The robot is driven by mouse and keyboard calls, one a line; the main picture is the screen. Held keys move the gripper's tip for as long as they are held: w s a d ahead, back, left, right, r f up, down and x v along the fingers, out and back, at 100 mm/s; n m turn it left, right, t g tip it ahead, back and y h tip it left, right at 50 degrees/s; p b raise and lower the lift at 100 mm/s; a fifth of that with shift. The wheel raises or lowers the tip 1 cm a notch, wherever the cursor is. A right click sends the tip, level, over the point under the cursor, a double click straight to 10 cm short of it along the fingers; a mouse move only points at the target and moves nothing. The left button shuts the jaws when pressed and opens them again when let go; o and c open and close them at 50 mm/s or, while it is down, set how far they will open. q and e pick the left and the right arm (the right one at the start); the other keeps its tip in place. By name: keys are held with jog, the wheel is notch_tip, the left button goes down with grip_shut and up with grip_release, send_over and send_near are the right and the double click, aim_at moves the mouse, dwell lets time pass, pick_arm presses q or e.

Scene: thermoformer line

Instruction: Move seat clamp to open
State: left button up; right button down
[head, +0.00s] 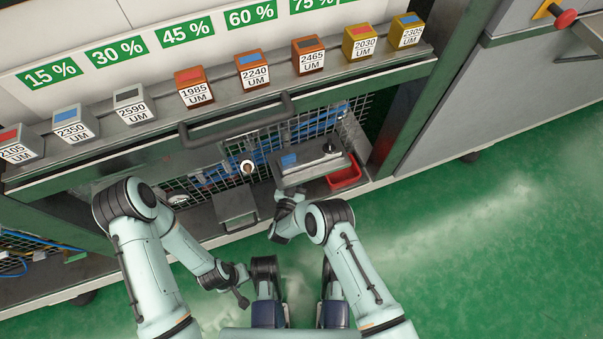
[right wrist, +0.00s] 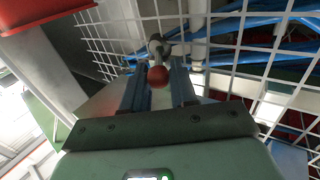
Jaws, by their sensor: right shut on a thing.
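In the right wrist view, a metal lever with a red ball knob (right wrist: 158,77) stands between the fingers of my right gripper (right wrist: 160,92); I take it for the seat clamp handle. My right gripper is shut on it. In the head view, my right gripper (head: 287,197) is at the front lower edge of a grey machine box (head: 310,172), and the clamp handle cannot be made out there. My left gripper (head: 243,298) hangs low over the floor, away from the machine. Its fingers are too small to tell open from shut.
A red tray (head: 344,172) sits right of the grey box. A grey panel (head: 237,206) is left of it. Wire mesh with blue hoses (right wrist: 240,40) stands close behind the knob. A dark handle bar (head: 235,125) and a shelf of labelled blocks are above. Green floor is clear at right.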

pick_arm(q)
jog(key=shift+s+f, duration=0.15)
jog(key=shift+s, duration=0.05)
pick_arm(e)
jog(key=shift+a+f+h, duration=0.1)
jog(key=shift+f+h, duration=0.05)
jog(key=shift+h, duration=0.15)
jog(key=c, duration=1)
grip_release()
jog(key=shift+o, duration=0.2)
